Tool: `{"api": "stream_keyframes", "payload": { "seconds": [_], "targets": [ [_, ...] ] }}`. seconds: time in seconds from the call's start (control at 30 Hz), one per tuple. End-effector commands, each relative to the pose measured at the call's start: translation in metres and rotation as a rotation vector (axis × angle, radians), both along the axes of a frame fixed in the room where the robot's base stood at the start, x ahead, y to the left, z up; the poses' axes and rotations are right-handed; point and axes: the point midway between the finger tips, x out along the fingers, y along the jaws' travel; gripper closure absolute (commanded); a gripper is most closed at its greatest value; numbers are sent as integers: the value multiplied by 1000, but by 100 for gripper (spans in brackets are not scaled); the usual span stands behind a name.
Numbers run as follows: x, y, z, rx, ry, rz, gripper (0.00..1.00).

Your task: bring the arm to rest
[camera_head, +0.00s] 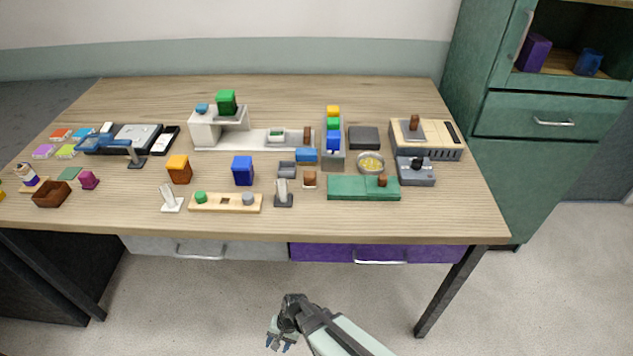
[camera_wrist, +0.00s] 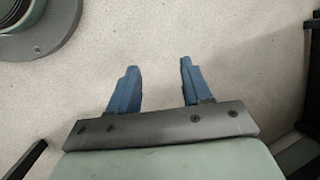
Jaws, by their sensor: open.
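My gripper (camera_head: 282,341) hangs low in front of the table, over the pale floor, well below the tabletop. Its two blue fingers also show in the wrist view (camera_wrist: 157,85). They are spread apart with only bare floor between them, so it is open and empty. My pale green arm comes in from the bottom edge of the head view. No glass rods can be made out in either view.
The wooden table (camera_head: 370,90) carries many small objects, including an orange block (camera_head: 179,169) and a blue block (camera_head: 243,170). Below its front edge are a grey drawer (camera_head: 170,247) and a purple drawer (camera_head: 430,252). A green cabinet (camera_head: 520,165) stands right. Floor around my gripper is clear.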

Motion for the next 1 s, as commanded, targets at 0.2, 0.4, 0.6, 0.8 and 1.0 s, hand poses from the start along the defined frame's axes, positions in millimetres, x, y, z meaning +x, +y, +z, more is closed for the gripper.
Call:
{"api": "stream_keyframes", "payload": {
  "seconds": [0.2, 0.4, 0.6, 0.8, 1.0],
  "targets": [
    [-7, -83, -8, -80, 34, 45, 51],
    [-24, -151, -12, -143, 84, 91, 51],
    [-51, -212, -11, -192, 149, 137, 51],
    [-83, -264, -7, -224, 226, 179, 51],
    [-108, -296, -1, -238, 286, 212, 51]
  ]
}}
